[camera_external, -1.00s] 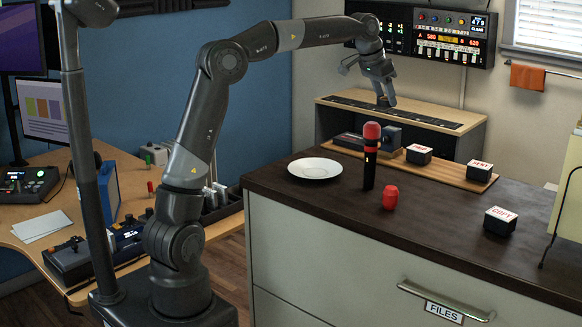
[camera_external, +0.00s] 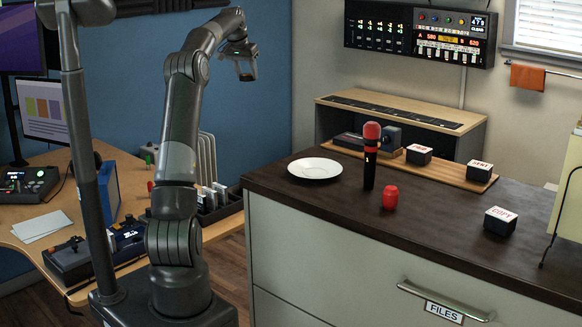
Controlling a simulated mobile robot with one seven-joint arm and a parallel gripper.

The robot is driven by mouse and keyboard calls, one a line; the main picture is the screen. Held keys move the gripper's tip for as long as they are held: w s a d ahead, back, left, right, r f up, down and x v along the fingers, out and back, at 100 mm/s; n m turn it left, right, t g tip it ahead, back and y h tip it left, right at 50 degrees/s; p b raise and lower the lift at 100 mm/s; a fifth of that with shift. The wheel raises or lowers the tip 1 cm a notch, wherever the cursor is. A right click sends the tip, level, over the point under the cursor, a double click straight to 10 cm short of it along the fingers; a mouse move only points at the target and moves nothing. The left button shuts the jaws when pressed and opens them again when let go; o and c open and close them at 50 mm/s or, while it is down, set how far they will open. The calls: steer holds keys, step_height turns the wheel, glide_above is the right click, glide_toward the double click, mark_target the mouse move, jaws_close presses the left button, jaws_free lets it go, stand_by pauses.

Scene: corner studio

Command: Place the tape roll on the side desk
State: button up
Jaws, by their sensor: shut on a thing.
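My gripper (camera_external: 246,73) is raised in front of the blue wall, at the upper middle-left of the external view, with its fingers pointing down. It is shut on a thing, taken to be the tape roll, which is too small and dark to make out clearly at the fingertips. I see no other tape roll. A light wooden desk (camera_external: 58,200) at the left, likely the side desk, stands lower than my gripper and well apart from it.
The desk holds a control box (camera_external: 28,185), white paper (camera_external: 42,225), a blue binder (camera_external: 109,192) and a rack (camera_external: 215,207) with upright dividers. The dark-topped cabinet (camera_external: 330,205) at right carries a white plate (camera_external: 315,168), a black-and-red microphone (camera_external: 370,155) and a red cup-like object (camera_external: 390,197).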

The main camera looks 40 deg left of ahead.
steer(key=s+a+f+n+y, duration=0.1)
steer(key=s+a+n, duration=0.1)
steer(key=s+a, duration=0.9)
steer(key=s+a+n, duration=0.2)
steer(key=s+a, duration=0.7)
steer(key=a, duration=0.5)
steer(key=shift+g+y, duration=0.3)
steer(key=shift+w+d+f, duration=0.1)
steer(key=shift+f, duration=11.7)
steer(key=shift+w+d+f, duration=0.1)
steer(key=shift+f, duration=11.65)
steer(key=o, duration=1)
steer(key=shift+f, duration=0.1)
steer(key=shift+c, duration=0.2)
